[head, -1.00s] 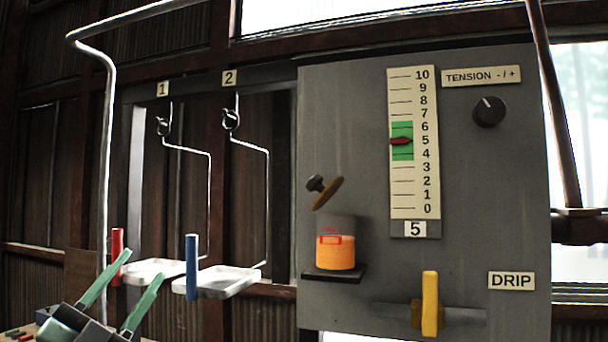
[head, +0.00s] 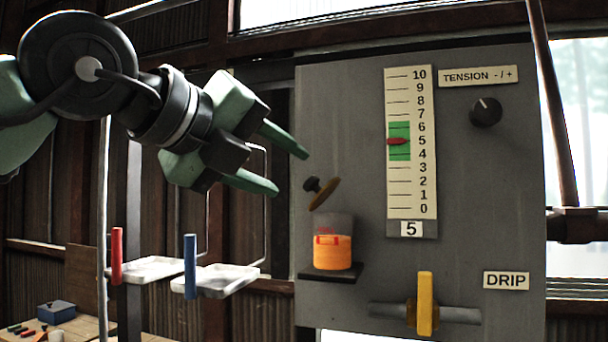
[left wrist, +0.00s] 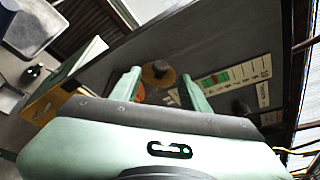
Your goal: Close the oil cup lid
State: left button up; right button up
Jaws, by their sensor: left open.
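The oil cup (head: 333,240) is a clear cup with orange oil, standing on a small dark shelf on the grey panel. Its brown lid (head: 325,193) with a dark knob (head: 312,184) stands tilted open above the cup. My left gripper (head: 292,171) is open and empty, up and to the left of the lid, its green fingers pointing right and down. In the left wrist view, the lid (left wrist: 158,74) shows between the fingertips, with some orange of the cup (left wrist: 140,92) beside the left finger. My right gripper is not in view.
The grey panel (head: 470,200) carries a tension scale (head: 400,190), a black knob (head: 486,111) and a yellow drip valve handle (head: 425,303). Two white trays (head: 215,281) hang on wire hangers left of the cup. A work table (head: 85,326) with small items is at lower left.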

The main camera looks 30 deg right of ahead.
aim_at(317, 188)
pick_arm(q)
jog(key=p+x, duration=0.3)
jog(key=x, duration=0.3)
jog(key=shift+d, duration=0.2)
jog(key=shift+c, duration=0.7)
jog(key=shift+f, duration=0.1)
grip_shut()
